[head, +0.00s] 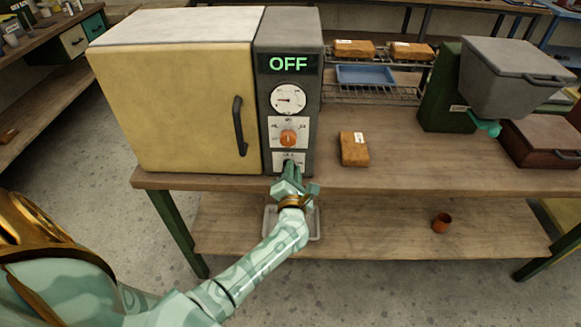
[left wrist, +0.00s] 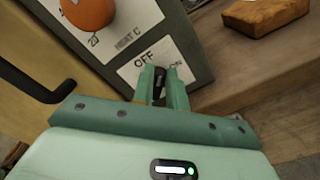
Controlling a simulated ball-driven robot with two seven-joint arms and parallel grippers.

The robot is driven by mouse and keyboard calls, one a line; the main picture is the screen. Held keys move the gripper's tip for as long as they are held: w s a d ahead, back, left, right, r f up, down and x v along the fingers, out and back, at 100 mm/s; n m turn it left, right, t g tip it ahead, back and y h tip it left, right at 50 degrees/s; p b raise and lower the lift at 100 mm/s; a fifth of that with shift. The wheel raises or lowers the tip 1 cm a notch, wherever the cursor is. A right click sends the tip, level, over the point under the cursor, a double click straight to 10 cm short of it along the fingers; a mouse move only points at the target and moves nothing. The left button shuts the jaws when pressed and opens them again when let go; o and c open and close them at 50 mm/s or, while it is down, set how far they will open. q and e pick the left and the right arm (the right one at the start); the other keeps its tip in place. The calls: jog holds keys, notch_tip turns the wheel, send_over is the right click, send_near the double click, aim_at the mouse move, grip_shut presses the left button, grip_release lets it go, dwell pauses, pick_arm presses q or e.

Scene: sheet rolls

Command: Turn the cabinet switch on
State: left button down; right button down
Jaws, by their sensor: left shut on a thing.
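A cream cabinet (head: 178,100) with a dark handle stands on the wooden table. Its grey control panel (head: 262,110) carries a display (head: 289,64) reading OFF in green, a dial gauge and an orange knob (head: 288,138). Below them is the switch plate (head: 281,158), whose OFF and ON labels show in the left wrist view (left wrist: 128,72). My left gripper (head: 289,168) is at the plate, its fingers shut on the dark switch (left wrist: 159,84) between the OFF and ON labels. The fingers hide most of the switch. My right gripper is in neither view.
A wrapped brown block (head: 354,149) lies on the table right of the cabinet. A wire rack (head: 372,95) with a blue tray and more blocks stands behind it. A green machine with a grey hopper (head: 505,75) stands further right. The table's front middle is clear.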

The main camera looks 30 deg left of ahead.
pick_arm(q)
jog(key=m, duration=0.1)
jog(key=m+p, duration=0.1)
jog(key=m, duration=0.1)
jog(key=m+p, duration=0.1)
jog(key=m, duration=0.1)
jog(key=shift+w+d+f, duration=0.1)
jog(key=shift+d+f, duration=0.15)
jog(key=shift+f, duration=0.1)
jog(key=shift+f+m+p, duration=0.2)
jog(key=shift+m, duration=0.6)
jog(key=shift+f+m+p, duration=0.15)
jog(key=shift+m, duration=0.65)
jog(key=c, duration=1.4)
grip_release()
